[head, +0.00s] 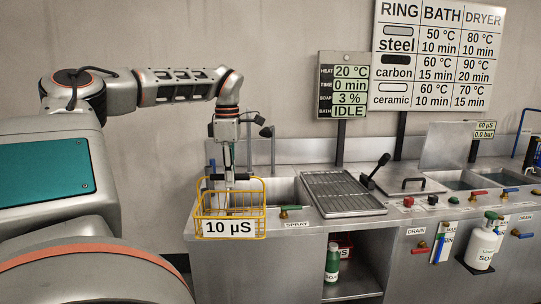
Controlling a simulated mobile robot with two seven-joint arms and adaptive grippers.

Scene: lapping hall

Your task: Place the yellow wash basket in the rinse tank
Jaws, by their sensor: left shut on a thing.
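The yellow wash basket (258,210) is an open wire frame with a raised handle, at the left end of the steel counter. My left gripper (229,182) points down and is shut on the basket, at its upper part. The basket overlaps the front rim of the left basin in the picture; whether it touches the rim is unclear. A white "10 µS" plate (229,228) shows at the basket's lower front. The left basin (282,190) is open. Another open tank (463,181) has a raised lid. No label readable here says which is the rinse tank. My right gripper is out of view.
A ribbed drainboard (341,193) lies right of the left basin. A closed lid with a handle (411,185) and a black lever (376,167) follow. A soap bottle (482,244) hangs in front. A wall chart (437,55) and status panel (342,85) stand behind.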

